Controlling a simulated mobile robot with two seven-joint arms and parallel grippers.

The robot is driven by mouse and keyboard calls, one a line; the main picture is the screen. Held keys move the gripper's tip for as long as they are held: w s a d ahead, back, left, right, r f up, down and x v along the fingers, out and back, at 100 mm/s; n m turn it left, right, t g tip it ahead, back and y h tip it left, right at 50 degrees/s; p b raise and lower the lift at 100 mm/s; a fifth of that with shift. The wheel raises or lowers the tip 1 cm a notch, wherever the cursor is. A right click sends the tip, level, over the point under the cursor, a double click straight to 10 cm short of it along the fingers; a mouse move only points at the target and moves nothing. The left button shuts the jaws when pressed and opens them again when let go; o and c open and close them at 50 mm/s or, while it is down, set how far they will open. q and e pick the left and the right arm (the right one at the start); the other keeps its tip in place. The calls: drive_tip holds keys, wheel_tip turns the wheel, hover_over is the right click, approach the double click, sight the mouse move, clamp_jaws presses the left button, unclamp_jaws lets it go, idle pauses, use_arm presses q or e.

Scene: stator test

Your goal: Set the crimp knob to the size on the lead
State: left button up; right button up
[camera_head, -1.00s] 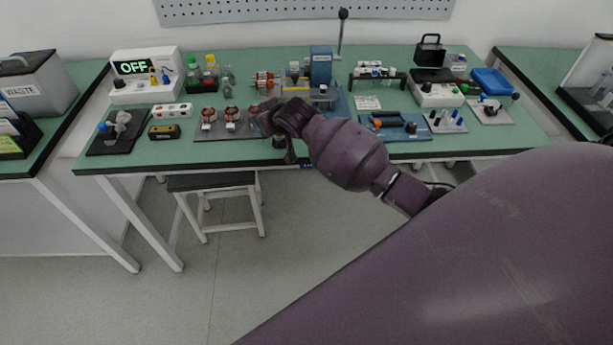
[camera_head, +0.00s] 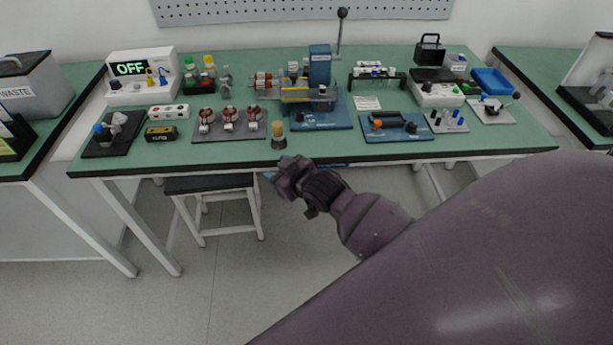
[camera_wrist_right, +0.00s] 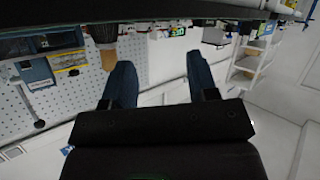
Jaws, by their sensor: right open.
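A blue tool base (camera_head: 397,134) with a black lever and an orange knob (camera_head: 377,124) lies on the bench, right of centre. It looks like the crimp tool, but size marks are too small to read. I cannot make out a marked lead. Three copper-wound stators stand on a dark mat (camera_head: 229,138) at the left middle. My right gripper (camera_head: 275,174) is just in front of the bench's front edge, apart from the tool. In the right wrist view its two blue fingers (camera_wrist_right: 160,65) are spread with nothing between them. My left gripper is not in view.
A small tan-topped pot (camera_head: 278,137) stands at the front edge near my right gripper. A blue machine (camera_head: 320,121) with a tall lever stands behind it. A test box (camera_head: 142,85) reads OFF. A stool (camera_head: 212,187) is under the green bench (camera_head: 350,150).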

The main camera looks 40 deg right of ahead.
drive_tip(key=s+f+m+g+b, duration=0.1)
drive_tip(key=s+f, duration=0.6)
drive_tip(key=s, duration=0.4)
drive_tip(key=shift+d+f+h, duration=0.15)
drive_tip(key=shift+f+h, duration=0.15)
drive_tip(key=shift+f, duration=0.1)
drive_tip(key=shift+s, duration=0.1)
